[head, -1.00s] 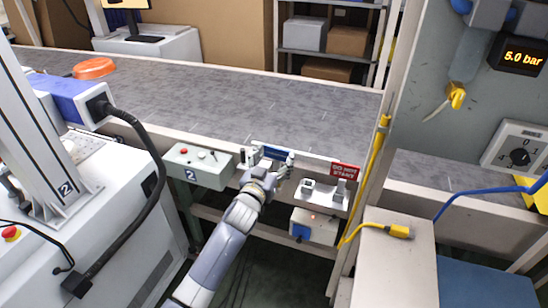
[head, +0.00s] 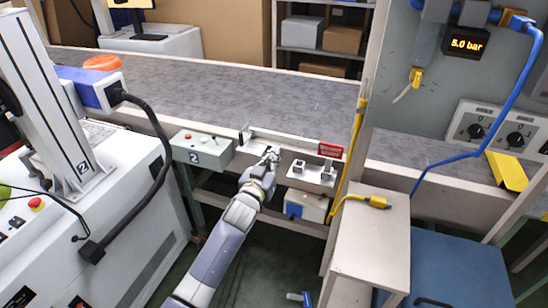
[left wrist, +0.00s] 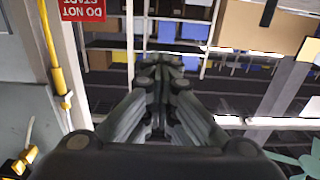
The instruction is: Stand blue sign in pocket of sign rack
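My left gripper (head: 270,155) is at the conveyor's front edge, just left of the sign rack. In the left wrist view its dark fingers (left wrist: 160,72) come together, with no sign visible between them. The sign rack (head: 312,174) is a pale metal shelf with small upright grey holders. A red sign (head: 330,151) with white lettering stands at its back right, and shows upside down in the left wrist view (left wrist: 82,10). A small blue and white piece (head: 300,296) lies on the floor; it may be the blue sign, but is too small to tell. My right gripper is out of view.
A grey control box (head: 200,150) marked 2 is left of my gripper. A box with a blue part (head: 304,206) hangs below the rack. A yellow pole (head: 353,140) rises to the rack's right. The conveyor (head: 220,95) behind is mostly clear.

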